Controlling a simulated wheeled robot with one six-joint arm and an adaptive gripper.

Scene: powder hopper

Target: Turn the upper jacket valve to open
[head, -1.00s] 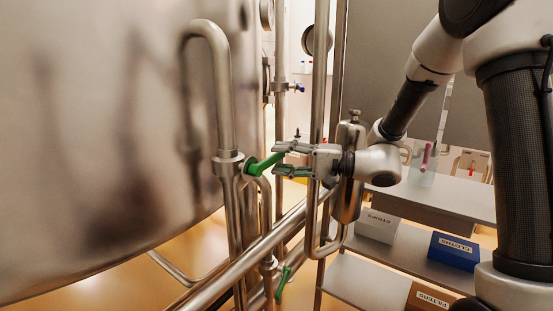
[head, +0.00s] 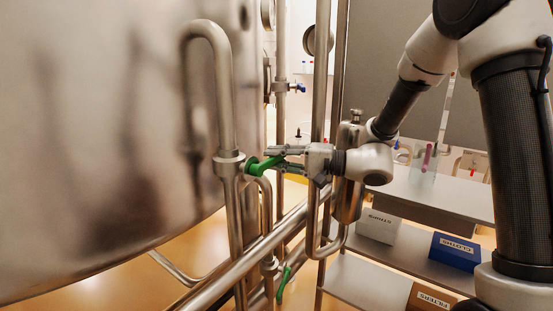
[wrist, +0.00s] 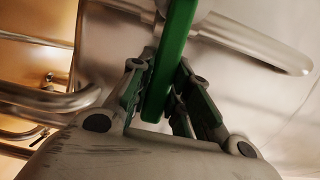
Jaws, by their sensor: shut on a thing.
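The upper jacket valve has a green lever handle (head: 262,165) on the vertical steel pipe beside the tank, in the middle of the head view. The lever points to the right and slightly upward from the pipe. My gripper (head: 280,160) is shut on this handle from the right. In the wrist view the green handle (wrist: 172,60) runs down between my two fingers (wrist: 165,95), which lie on either side of it. A second green lever (head: 284,284) sits lower down and hangs nearly straight down, apart from my gripper.
The large steel tank (head: 90,120) fills the left. A vertical pipe (head: 320,80) and a steel cylinder (head: 348,195) stand close to my wrist. Shelves at right hold a white box (head: 378,226), a blue box (head: 455,251) and a brown box (head: 430,298).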

